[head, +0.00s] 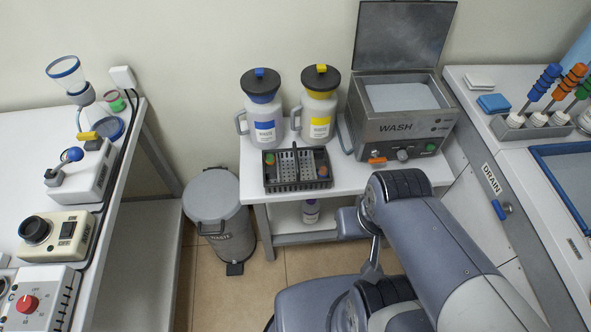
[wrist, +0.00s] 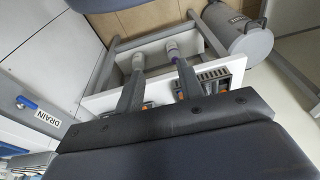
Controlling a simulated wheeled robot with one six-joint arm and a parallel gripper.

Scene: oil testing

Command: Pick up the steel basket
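The steel basket (head: 297,168) appears to be the dark open-topped tray on the small white table, with a perforated light-grey section in its middle and coloured pieces at its ends. In the wrist view part of the basket (wrist: 215,80) shows near the fingers, partly hidden by them and the gripper body. My gripper (wrist: 158,68) has its two dark fingers apart, with nothing visibly held between them. In the head view my arm reaches toward the table's front right, and I cannot make out the fingers there.
Behind the basket stand a blue-marked jug (head: 264,118) and a yellow-marked jug (head: 319,105). The open wash tank (head: 397,128) is to their right. A waste bin (head: 219,214) stands left of the white table (head: 352,178). A bottle (head: 310,210) is on the lower shelf.

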